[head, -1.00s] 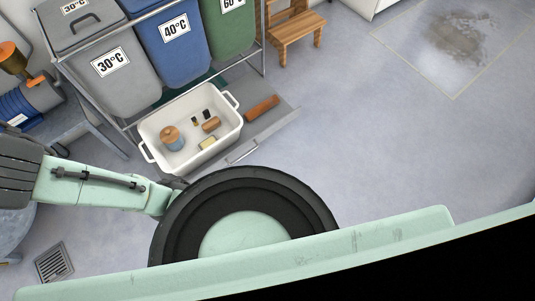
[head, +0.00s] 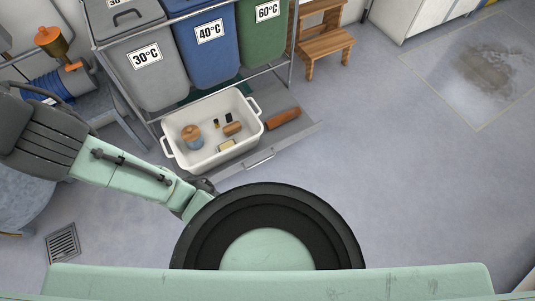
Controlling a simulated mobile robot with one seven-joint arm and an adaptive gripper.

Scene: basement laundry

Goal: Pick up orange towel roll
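An orange-brown roll (head: 283,119) lies on its side on a flat grey pull-out shelf (head: 297,134), just right of a white tub. A smaller orange-brown roll-like piece (head: 233,128) lies inside the white tub (head: 172,150). Both are small in the head view, so I cannot tell for certain which is the towel roll. My arm reaches in from the left, and its far end passes behind the round black part of my body. My gripper does not show.
The tub also holds a blue and orange round item (head: 192,137), small dark bottles (head: 229,116) and a yellowish block (head: 227,145). Grey (head: 150,85), blue (head: 208,55) and green (head: 265,35) bins stand behind in a metal frame. A wooden step stool (head: 325,45) stands right. Floor to the right is clear.

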